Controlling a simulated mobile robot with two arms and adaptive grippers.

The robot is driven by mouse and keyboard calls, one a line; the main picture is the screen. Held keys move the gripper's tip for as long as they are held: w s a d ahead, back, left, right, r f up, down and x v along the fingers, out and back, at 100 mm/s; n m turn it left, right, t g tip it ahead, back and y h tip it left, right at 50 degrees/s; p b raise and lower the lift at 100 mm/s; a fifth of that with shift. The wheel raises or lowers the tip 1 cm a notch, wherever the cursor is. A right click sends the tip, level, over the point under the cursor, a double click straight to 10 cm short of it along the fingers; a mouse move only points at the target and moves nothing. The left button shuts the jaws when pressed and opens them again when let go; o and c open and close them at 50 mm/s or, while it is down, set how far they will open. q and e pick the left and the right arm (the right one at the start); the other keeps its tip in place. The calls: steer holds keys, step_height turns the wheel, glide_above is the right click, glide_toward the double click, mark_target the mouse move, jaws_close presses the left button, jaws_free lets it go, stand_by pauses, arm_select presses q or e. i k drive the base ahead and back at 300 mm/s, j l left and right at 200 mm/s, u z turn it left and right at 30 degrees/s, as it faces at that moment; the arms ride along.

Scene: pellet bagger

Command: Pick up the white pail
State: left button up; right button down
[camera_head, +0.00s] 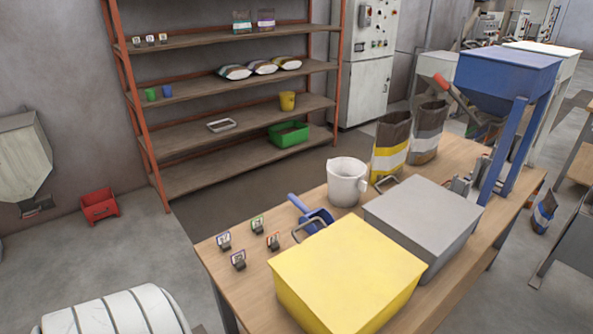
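The white pail (347,183) stands upright on the wooden table (222,262), near its far long edge. It has a handle or spout on its right side. It is behind the grey lidded box and left of the yellow-banded bag. Neither of my grippers shows in the head view.
A blue scoop (314,216), a yellow box (346,275), a grey box (424,222) and open bags (390,150) surround the pail. Several small tags (258,225) stand at the table's left end. A blue hopper (508,75) rises at right. An orange-framed shelf (200,140) stands behind.

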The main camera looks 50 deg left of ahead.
mark_target(346, 175)
steer(key=u, duration=1.2)
